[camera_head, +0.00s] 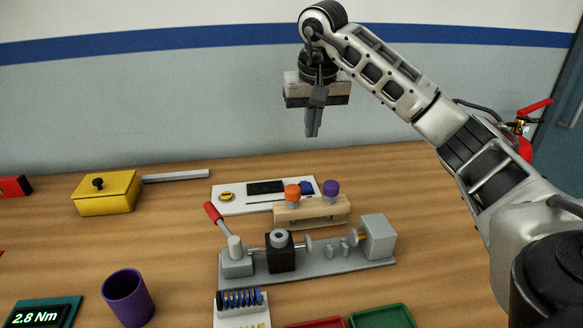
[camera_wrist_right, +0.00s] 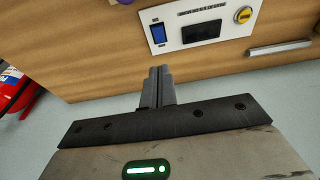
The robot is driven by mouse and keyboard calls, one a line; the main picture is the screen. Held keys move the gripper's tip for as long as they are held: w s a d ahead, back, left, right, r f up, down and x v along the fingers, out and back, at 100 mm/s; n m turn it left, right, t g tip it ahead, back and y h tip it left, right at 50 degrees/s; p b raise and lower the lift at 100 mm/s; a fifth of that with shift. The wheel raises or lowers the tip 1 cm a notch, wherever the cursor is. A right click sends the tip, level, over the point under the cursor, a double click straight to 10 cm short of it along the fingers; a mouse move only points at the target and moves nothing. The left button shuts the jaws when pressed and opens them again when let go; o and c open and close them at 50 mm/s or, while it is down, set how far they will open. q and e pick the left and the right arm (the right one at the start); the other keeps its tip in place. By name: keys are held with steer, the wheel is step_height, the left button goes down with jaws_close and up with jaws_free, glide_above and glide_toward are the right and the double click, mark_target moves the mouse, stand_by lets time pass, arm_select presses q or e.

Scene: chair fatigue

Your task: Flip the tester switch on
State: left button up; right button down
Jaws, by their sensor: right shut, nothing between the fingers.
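The white tester panel (camera_head: 238,206) lies behind the grey test rig, toward the back of the table. The wrist view shows the panel (camera_wrist_right: 173,28) with the blue switch (camera_wrist_right: 158,33), a dark display (camera_wrist_right: 202,31) and a yellow knob (camera_wrist_right: 243,15). I cannot tell which way the switch is set. My right gripper (camera_head: 312,131) is shut and empty, high above the table's back edge. Its fingers (camera_wrist_right: 158,72) are apart from the switch. My left gripper is not in view.
A wooden block (camera_head: 312,212) with orange-topped and purple-topped pegs stands just in front of the panel. The grey rig (camera_head: 310,270) with a red-handled lever (camera_head: 214,213) is nearer. A yellow box (camera_head: 106,195) and purple cup (camera_head: 128,298) are left. Space above the panel is clear.

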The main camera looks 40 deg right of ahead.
glide_toward(307, 189)
steer(key=x, duration=0.5)
steer(key=shift+w+d+f, duration=0.1)
steer(key=shift+w+d, duration=0.15)
steer(key=shift+f, duration=0.35)
steer(key=shift+f+p, duration=0.3)
steer(key=shift+f, duration=0.05)
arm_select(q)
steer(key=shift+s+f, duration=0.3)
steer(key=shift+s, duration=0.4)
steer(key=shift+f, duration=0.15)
arm_select(e)
steer(key=shift+f, duration=0.1)
